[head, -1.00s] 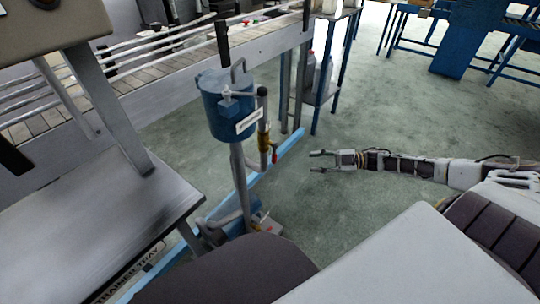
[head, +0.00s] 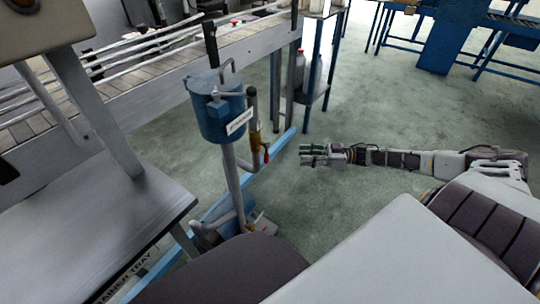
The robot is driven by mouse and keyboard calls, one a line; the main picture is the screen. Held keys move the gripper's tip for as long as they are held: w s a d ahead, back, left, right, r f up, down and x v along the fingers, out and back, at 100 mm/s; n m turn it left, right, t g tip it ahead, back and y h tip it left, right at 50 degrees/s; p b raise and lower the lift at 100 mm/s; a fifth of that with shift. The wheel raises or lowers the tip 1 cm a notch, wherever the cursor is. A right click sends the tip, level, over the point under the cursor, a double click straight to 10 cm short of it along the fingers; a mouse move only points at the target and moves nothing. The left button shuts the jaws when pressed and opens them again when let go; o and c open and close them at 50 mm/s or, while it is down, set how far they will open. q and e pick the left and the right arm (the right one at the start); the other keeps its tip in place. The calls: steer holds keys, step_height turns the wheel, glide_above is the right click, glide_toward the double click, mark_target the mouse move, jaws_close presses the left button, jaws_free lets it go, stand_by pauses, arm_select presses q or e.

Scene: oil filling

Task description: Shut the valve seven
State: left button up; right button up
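A blue tank (head: 219,117) with a white label stands on a grey post left of centre. A brass-coloured valve fitting (head: 255,142) sits on the pipe at its right side, with a small red handle (head: 266,154) at its lower right. The label text is too small to read, so I cannot tell the valve's number. My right gripper (head: 302,155) is to the right of the red handle, pointing left at it. Its two fingers are apart with nothing between them, and a gap separates them from the handle. My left gripper is not in view.
A grey table (head: 120,215) with a drainer tray label is at the left. A conveyor (head: 150,85) runs behind the tank. A blue-legged shelf stand (head: 313,95) is beyond it. A blue floor rail (head: 275,150) passes below. Green floor (head: 390,105) is free behind my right arm.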

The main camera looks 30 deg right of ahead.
steer(key=shift+w+a, duration=0.1)
steer(key=shift+a, duration=0.05)
steer(key=b, duration=0.4)
glide_toward(267, 153)
steer(key=w+a+f, duration=0.2)
steer(key=w+a, duration=0.2)
steer(key=a, duration=0.1)
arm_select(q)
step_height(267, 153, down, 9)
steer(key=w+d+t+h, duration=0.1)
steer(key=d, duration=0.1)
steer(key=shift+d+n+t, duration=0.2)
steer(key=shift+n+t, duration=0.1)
arm_select(e)
steer(key=shift+r+x, duration=0.25)
steer(key=shift+x, duration=1.1)
jaws_close()
